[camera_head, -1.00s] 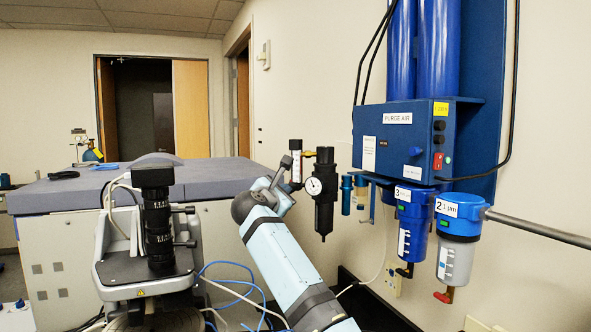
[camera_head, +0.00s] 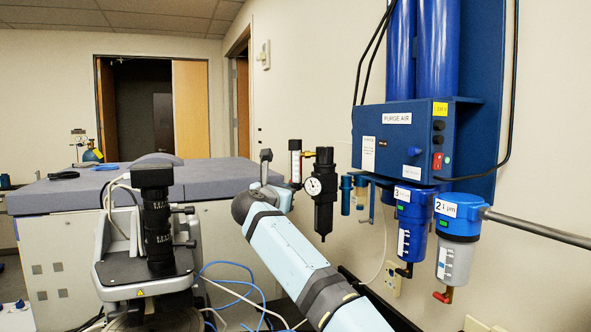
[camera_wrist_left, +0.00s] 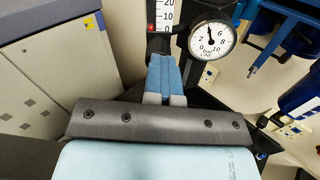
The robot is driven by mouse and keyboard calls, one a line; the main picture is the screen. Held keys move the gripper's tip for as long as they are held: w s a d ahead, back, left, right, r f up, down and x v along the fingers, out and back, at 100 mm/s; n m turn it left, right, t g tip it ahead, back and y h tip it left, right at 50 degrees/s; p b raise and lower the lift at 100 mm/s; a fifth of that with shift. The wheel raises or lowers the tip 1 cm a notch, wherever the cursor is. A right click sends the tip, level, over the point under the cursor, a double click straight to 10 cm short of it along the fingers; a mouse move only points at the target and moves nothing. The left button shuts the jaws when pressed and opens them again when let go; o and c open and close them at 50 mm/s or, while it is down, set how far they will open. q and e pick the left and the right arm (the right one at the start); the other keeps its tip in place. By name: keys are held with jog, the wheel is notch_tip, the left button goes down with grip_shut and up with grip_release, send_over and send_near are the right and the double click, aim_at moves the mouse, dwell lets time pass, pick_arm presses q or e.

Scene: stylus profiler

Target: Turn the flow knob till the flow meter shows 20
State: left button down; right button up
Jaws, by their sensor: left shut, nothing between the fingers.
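The flow meter (camera_head: 295,162) is a small upright tube on the wall to the left of the black regulator. In the left wrist view its scale (camera_wrist_left: 164,12) shows 20, 10 and 0, with a red mark near the 0. The dark flow knob (camera_wrist_left: 158,45) appears just below the scale, partly hidden by my fingers. My left gripper (camera_wrist_left: 164,62) has its blue fingers shut and empty, with the tips at or just in front of the knob; I cannot tell whether they touch it. In the head view my left arm hides the fingers. My right gripper is not in view.
A black regulator (camera_head: 324,205) with a round gauge (camera_wrist_left: 212,39) hangs right beside the flow meter. The blue purge air unit (camera_head: 405,140) and its filter bowls (camera_head: 459,245) are farther right. A microscope-like instrument (camera_head: 157,220) and blue cables (camera_head: 235,285) are left of my arm.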

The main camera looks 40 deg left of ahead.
pick_arm(q)
jog(key=n, duration=1.2)
jog(key=shift+f, duration=0.1)
jog(key=shift+a, duration=0.1)
